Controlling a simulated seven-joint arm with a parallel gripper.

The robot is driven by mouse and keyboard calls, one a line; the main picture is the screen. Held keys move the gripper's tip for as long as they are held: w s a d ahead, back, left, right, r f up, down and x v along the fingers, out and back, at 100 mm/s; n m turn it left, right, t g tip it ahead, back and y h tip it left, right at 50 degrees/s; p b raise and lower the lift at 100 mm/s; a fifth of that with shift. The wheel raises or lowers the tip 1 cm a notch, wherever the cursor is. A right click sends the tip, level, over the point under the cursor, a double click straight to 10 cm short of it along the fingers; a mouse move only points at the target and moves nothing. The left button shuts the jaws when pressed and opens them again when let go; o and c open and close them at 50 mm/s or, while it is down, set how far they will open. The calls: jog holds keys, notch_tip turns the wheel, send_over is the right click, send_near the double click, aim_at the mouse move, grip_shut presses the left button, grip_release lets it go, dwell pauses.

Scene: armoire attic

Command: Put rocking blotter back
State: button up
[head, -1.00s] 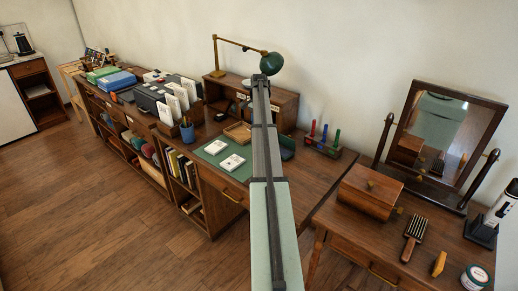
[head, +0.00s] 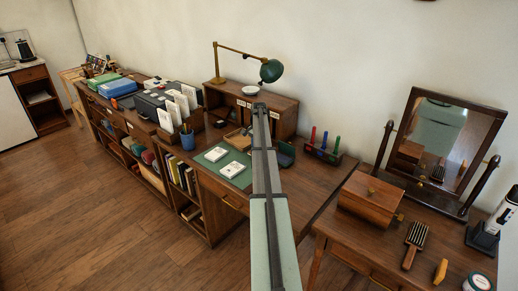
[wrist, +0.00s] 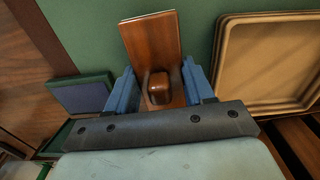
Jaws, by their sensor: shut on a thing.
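The rocking blotter (wrist: 150,38) is a brown wooden piece with a flat panel and a squarish wooden knob. In the wrist view my gripper (wrist: 160,86) has its blue fingers on either side of the knob, shut on it. A green surface shows behind the blotter; I cannot tell whether the blotter touches it. In the head view my arm hides the gripper and the blotter. The writing desk there has a green mat (head: 212,154) with white cards on it.
A tan wooden tray (wrist: 224,75) lies right of the gripper in the wrist view, and a green-rimmed dark pad (wrist: 83,96) lies left. The desk's right front is clear.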

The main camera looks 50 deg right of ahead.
jog(key=shift+f, duration=0.3)
jog(key=o, duration=1)
notch_tip(320, 180, up, 12)
jog(key=shift+r, duration=0.15)
